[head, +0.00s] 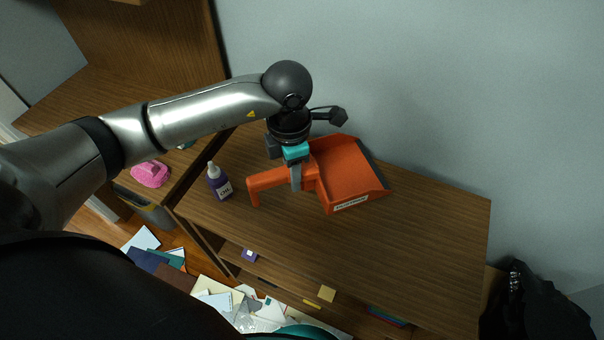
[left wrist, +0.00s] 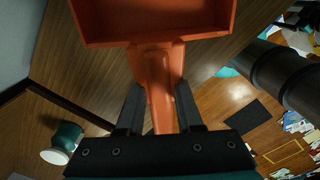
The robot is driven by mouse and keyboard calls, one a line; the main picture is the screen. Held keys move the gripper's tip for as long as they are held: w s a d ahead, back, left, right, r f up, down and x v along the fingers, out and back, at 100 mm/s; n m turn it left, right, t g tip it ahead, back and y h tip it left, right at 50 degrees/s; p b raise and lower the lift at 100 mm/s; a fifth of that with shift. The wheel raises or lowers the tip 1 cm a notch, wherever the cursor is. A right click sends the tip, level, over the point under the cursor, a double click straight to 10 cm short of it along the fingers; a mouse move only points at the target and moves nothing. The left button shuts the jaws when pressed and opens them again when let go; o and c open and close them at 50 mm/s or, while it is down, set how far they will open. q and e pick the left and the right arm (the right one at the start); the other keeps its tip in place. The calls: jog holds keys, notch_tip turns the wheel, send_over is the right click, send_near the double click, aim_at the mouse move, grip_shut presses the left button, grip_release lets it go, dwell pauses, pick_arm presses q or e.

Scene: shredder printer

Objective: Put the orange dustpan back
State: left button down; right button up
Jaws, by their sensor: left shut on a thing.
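The orange dustpan (head: 347,172) is over the wooden cabinet top, with its tray to the right and its handle to the left in the head view. My left gripper (head: 297,180) is shut on the dustpan's handle near the tray. In the left wrist view the two fingers (left wrist: 158,112) sit on either side of the orange handle, and the dustpan's tray (left wrist: 150,40) fills the top. I cannot tell whether the dustpan touches the cabinet top. My right gripper is not in view.
A purple oil bottle (head: 219,182) stands on the wooden cabinet top (head: 420,240), left of the handle. A pink cloth-like item (head: 150,174) lies further left. Papers and folders (head: 215,290) cover the floor below. A black bag (head: 530,300) is at the lower right. The cabinet top's right part is clear.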

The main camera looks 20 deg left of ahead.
pick_arm(q)
jog(key=w+f, duration=0.1)
jog(key=f, duration=0.1)
jog(key=w+f+b, duration=0.1)
jog(key=f, duration=0.1)
jog(key=w+f, duration=0.2)
jog(key=shift+w+d+f, duration=0.1)
jog(key=shift+f, duration=0.25)
jog(key=shift+w+f, duration=0.15)
jog(key=c, duration=0.6)
grip_release()
jog(key=shift+f+b, duration=0.15)
jog(key=shift+b, duration=0.15)
jog(key=shift+o, duration=0.2)
